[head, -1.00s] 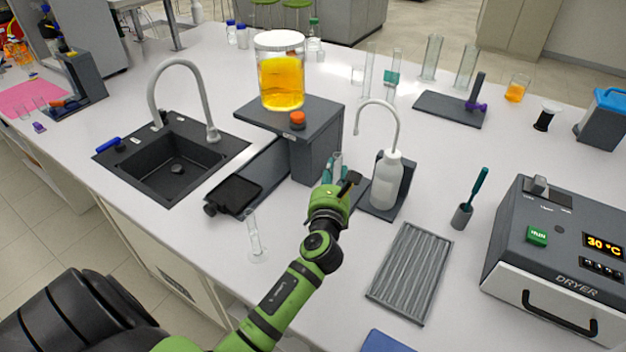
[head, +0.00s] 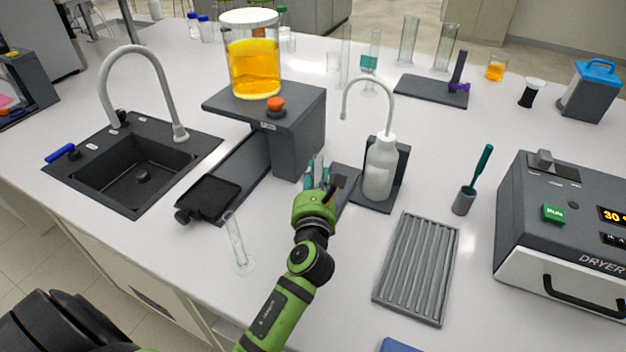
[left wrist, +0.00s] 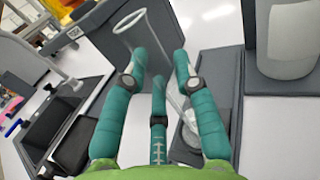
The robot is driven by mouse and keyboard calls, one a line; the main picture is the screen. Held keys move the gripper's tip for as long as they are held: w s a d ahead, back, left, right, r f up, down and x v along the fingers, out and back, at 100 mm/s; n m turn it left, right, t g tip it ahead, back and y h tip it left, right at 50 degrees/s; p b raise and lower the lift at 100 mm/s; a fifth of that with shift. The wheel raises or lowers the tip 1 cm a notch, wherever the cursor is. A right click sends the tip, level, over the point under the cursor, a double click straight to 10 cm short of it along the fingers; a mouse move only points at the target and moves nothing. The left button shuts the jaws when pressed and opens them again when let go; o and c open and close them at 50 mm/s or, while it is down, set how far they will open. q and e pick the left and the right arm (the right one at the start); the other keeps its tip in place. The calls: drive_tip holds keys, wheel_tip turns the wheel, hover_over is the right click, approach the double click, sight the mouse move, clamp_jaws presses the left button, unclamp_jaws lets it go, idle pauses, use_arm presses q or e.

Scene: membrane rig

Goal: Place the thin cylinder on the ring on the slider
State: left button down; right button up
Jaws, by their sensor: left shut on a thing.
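My left gripper (head: 325,182) is in front of the grey rig in the head view. In the left wrist view its teal fingers (left wrist: 163,90) close around a thin clear glass cylinder (left wrist: 134,28). The cylinder's rim is at upper left and its pale foot (left wrist: 190,130) at lower right, near a dark plate (left wrist: 222,85). I cannot tell whether the foot touches the plate. A black tray-like part (head: 210,198), perhaps the slider, lies at the rig's lower left end. I cannot make out a ring on it. My right gripper is not in view.
Another glass cylinder (head: 238,245) stands on the bench left of my arm. The rig's platform (head: 300,112) carries a jar of yellow liquid (head: 253,68). A white wash bottle (head: 380,168) stands close on the right, with a ridged grey tray (head: 417,268) nearer.

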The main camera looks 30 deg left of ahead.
use_arm(q)
drive_tip(key=shift+s+d+r, duration=0.1)
drive_tip(key=shift+r, duration=0.05)
drive_tip(key=c, duration=1)
unclamp_jaws()
drive_tip(key=shift+s+d, duration=0.1)
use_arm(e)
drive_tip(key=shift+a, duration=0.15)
use_arm(q)
drive_tip(key=shift+s, duration=0.25)
drive_tip(key=shift+b+v, duration=1.2)
drive_tip(key=shift+v, duration=4.5)
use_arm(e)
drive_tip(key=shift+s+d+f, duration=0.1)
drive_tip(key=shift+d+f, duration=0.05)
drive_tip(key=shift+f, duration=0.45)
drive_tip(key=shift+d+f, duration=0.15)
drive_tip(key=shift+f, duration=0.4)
use_arm(q)
drive_tip(key=shift+d, duration=0.15)
